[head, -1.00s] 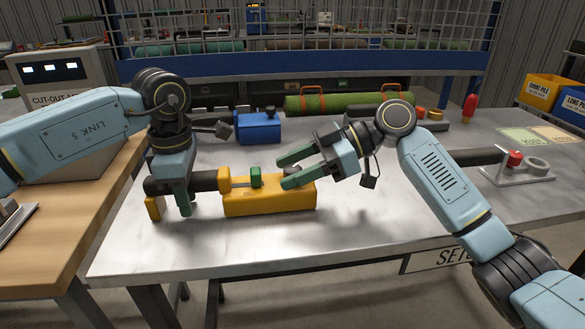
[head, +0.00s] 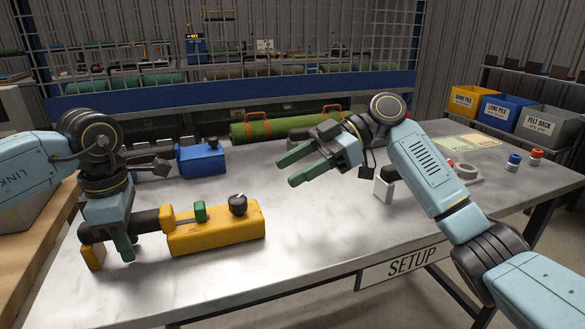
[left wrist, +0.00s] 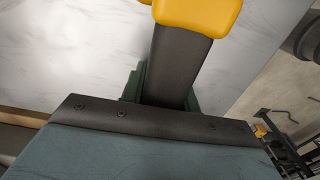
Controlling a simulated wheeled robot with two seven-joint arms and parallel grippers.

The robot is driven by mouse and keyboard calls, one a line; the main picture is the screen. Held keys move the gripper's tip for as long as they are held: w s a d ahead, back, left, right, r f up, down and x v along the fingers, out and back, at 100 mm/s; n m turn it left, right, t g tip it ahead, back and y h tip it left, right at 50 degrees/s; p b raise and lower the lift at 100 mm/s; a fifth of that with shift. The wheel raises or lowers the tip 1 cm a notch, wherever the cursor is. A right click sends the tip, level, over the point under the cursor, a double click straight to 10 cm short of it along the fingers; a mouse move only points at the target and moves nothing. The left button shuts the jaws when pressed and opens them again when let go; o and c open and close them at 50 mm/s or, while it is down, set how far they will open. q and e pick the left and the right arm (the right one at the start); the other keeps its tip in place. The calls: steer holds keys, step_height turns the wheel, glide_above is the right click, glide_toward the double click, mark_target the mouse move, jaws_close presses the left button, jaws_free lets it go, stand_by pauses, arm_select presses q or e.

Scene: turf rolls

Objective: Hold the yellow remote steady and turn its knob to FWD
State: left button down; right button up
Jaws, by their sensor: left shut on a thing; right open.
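The yellow remote (head: 222,238) lies on the metal table at the left front. It has a black grip bar (head: 147,222) with a yellow end block, a green slider (head: 200,211) and a black knob (head: 238,205) with a small pale mark on top. No FWD lettering is readable. My left gripper (head: 122,242) is shut around the black bar. The left wrist view shows the bar (left wrist: 180,62) between its green fingers, with the yellow part (left wrist: 198,14) beyond. My right gripper (head: 287,170) is open and empty, above and right of the knob, clear of it.
A blue box with a black knob (head: 202,160) stands behind the remote. A green turf roll (head: 265,130) with orange straps lies at the back. A white block (head: 383,190) stands near my right arm. The table front, right of the remote, is clear.

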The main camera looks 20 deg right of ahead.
arm_select(q)
steer(key=shift+s+f, duration=0.1)
steer(key=shift+f, duration=0.2)
steer(key=c, duration=1.1)
jaws_free()
steer(key=shift+o, duration=0.7)
steer(key=shift+r, duration=0.1)
steer(key=shift+r, duration=0.15)
